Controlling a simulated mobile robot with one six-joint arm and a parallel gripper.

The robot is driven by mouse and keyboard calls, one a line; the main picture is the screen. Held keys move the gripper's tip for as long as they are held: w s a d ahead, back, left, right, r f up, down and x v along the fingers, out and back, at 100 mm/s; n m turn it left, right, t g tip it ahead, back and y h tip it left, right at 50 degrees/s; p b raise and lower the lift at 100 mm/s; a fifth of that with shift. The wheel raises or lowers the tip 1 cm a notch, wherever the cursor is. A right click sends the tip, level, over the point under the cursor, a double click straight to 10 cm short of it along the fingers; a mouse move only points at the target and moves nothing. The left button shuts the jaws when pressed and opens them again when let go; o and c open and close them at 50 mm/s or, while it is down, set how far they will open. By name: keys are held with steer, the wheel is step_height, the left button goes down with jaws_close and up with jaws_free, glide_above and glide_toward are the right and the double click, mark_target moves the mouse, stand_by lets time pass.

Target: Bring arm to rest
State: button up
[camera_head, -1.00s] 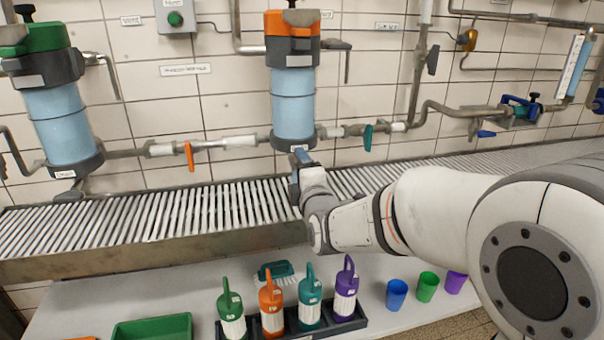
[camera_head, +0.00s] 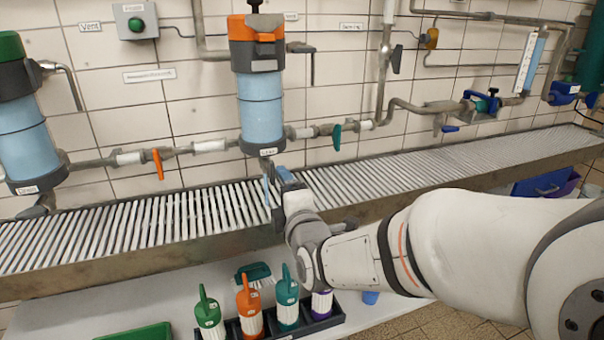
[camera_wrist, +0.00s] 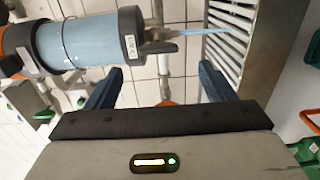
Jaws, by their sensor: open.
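My arm reaches in from the right in the head view. My gripper (camera_head: 272,180) is above the slatted grating, just below the blue cylinder with the orange top (camera_head: 260,100). In the wrist view my gripper (camera_wrist: 161,72) has its two blue fingers wide apart, with no object held between them. The cylinder (camera_wrist: 90,45) shows there beyond the fingers, with a grey labelled end cap. A thin light-blue streak (camera_wrist: 205,31) runs from its outlet toward the grating.
The grating (camera_head: 150,225) runs along the tiled wall. Below it, several coloured bottles stand in a dark rack (camera_head: 233,330), the purple one partly behind my arm. Pipes with an orange handle (camera_head: 158,164) and a teal handle (camera_head: 336,137) flank the cylinder. A green-topped cylinder (camera_head: 25,140) stands left.

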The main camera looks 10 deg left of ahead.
steer(key=s+d+r+m+g+h+p, duration=0.25)
steer(key=d+r+m+p, duration=0.3)
steer(key=d+p, duration=0.3)
steer(key=s+d+r+m+g+h+p, duration=0.2)
steer(key=d+r+m+g+h+p, duration=0.15)
steer(key=d+m+p, duration=0.5)
steer(key=s+d+r+m+g+h+p, duration=0.1)
steer(key=s+d+r+m+g+p, duration=0.2)
steer(key=s+d, duration=0.4)
steer(key=s+d+r+m+g+h+p, duration=0.2)
steer(key=s+d+r+m+g+p, duration=0.1)
steer(key=s+d+m+p, duration=0.2)
steer(key=s+d+m, duration=0.1)
steer(key=s+m, duration=0.1)
steer(key=s, duration=0.1)
steer(key=shift+d+r, duration=0.35)
steer(key=shift+s, duration=0.1)
stand_by(4.3)
